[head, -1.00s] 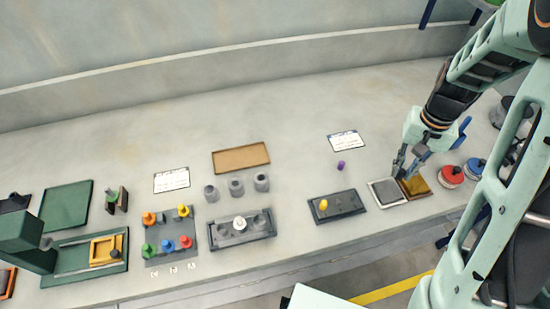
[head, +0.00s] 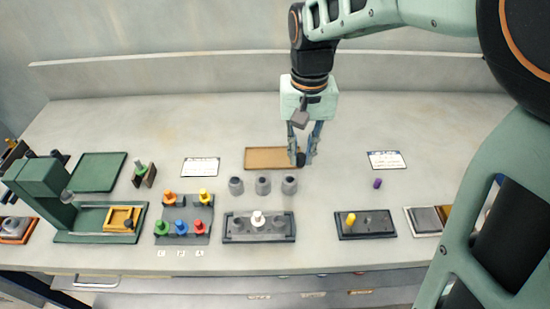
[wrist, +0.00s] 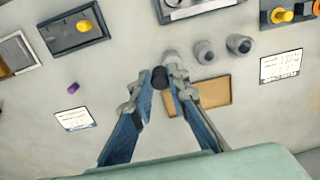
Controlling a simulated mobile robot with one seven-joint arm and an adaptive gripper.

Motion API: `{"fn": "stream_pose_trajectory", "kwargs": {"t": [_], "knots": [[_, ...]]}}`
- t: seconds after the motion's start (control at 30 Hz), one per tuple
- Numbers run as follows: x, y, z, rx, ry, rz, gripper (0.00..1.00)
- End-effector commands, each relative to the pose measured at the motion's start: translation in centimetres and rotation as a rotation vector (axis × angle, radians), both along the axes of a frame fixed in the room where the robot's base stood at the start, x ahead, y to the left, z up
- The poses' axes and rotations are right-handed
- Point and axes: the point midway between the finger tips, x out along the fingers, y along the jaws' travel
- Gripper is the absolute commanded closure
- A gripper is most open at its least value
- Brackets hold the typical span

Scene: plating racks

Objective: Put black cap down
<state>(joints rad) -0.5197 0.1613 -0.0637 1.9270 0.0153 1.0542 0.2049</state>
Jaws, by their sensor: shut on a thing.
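My gripper (head: 302,158) is shut on the black cap (head: 300,160) and holds it near the right end of the tan tray (head: 262,157) in the head view. In the wrist view the black cap (wrist: 160,78) sits between the fingertips of my gripper (wrist: 161,82), with the tan tray (wrist: 212,95) to the right of it. I cannot tell exactly how high the cap is above the table. The tray looks empty where it shows.
Three grey cylinders (head: 263,185) stand in front of the tray. A dark rack with a white piece (head: 258,218) is nearer the front edge. A purple piece (head: 377,183) and a rack with a yellow peg (head: 351,219) are at the right. Open table lies behind the tray.

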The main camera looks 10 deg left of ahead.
Motion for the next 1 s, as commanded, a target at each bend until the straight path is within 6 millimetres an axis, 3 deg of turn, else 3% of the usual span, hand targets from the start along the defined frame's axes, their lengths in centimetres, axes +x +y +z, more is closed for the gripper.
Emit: {"fn": "stream_pose_trajectory", "kwargs": {"t": [0.17,0.57,0.8,1.0], "knots": [[1.1,1.2,-0.4,-0.005,0.0,0.009,1.0],[8.0,3.6,-3.6,-0.004,0.0,0.008,1.0],[10.9,4.6,-7.4,-0.005,0.001,0.009,1.0],[12.1,5.1,-8.8,-0.003,-0.001,0.008,1.0]]}}
